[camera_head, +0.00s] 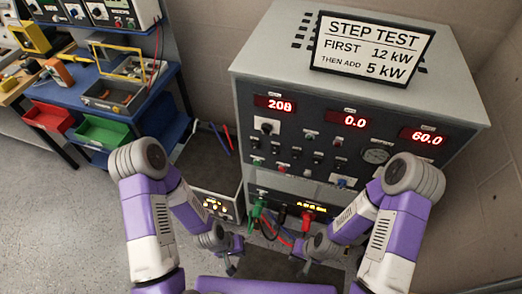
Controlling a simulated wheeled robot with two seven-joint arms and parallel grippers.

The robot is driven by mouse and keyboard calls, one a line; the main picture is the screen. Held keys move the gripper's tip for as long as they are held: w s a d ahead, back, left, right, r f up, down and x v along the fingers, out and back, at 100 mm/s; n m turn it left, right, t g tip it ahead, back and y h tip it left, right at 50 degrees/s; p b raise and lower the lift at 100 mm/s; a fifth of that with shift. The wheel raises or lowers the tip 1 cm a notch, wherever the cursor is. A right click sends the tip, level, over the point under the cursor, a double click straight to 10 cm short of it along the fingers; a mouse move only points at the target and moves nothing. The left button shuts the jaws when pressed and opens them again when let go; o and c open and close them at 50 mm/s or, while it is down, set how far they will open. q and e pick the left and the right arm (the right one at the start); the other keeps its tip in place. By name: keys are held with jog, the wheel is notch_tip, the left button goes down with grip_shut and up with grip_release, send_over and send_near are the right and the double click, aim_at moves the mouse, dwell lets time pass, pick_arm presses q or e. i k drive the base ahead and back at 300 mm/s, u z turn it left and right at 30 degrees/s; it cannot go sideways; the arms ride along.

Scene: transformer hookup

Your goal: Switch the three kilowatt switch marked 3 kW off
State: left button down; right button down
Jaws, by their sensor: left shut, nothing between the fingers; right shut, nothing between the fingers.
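The grey test cabinet (250,88) stands at centre right, with a dark front panel and red displays reading 208, 0.0 and 60.0. Several small switches (318,157) sit in rows below the displays. Their labels are too small to read, so I cannot tell which one is marked 3 kW or how it is set. My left gripper (231,268) is shut and empty, low in front of the cabinet. My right gripper (298,259) is shut and empty, to its right, also below the switch rows. Neither touches the panel.
A sign (372,50) on the cabinet top reads STEP TEST, first 12 kW, then add 5 kW. Green, black and red plugs (306,222) with cables are at the cabinet's lower front. A small lit box (216,205) stands left of them. A blue workbench (75,83) is at left.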

aim_at(274, 149)
jog(key=z, duration=1.45)
jog(key=k, duration=0.75)
jog(key=u, duration=1.1)
jog(key=i, duration=0.55)
jog(key=u, duration=0.05)
